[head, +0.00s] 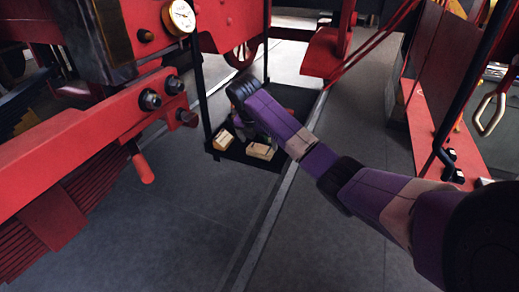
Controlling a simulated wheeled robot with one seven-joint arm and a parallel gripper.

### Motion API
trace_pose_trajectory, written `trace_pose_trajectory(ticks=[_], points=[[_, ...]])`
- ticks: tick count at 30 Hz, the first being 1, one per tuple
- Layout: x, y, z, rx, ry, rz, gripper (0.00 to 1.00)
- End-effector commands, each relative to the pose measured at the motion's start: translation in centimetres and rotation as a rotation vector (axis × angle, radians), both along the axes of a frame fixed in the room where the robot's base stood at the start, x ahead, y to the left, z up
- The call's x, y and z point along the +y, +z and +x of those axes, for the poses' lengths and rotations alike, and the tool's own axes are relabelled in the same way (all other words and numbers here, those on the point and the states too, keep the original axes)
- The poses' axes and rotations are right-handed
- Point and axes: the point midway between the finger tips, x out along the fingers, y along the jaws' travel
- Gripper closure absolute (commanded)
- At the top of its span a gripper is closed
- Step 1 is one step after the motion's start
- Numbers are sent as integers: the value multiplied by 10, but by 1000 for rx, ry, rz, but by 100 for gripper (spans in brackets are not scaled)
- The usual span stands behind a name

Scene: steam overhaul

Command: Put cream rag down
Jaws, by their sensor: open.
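My purple arm reaches from the lower right to a low black tray or cart shelf (232,155) on the floor. My gripper (244,130) is low over this shelf, mostly hidden behind my own arm, and its jaws are open. I see nothing held in the gripper.
Red machinery with a hanging red handle (142,166) and a pressure gauge (180,16) fills the left. A thin black post (202,95) rises at the shelf's left. A red step (455,145) stands at right. Grey floor (330,240) in front is clear.

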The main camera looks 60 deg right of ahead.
Motion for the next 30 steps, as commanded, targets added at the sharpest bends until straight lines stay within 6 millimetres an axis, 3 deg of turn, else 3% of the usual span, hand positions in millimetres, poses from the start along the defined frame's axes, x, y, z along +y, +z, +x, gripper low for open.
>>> trace_pose_trajectory(ticks=[4, 10, 14, 16, 20, 24, 30], points=[[8, 19, 0, -1, 3, -1, 0], [12, 29, -1, 0, 1, 0, 0], [20, 23, 4, -19, 2, 10, 0], [38, 9, 16, -62, 3, 29, 0], [101, -32, 50, -216, -20, 103, 0], [188, -74, 81, -423, -91, 230, 0], [304, -114, 88, -665, -257, 434, 0]])
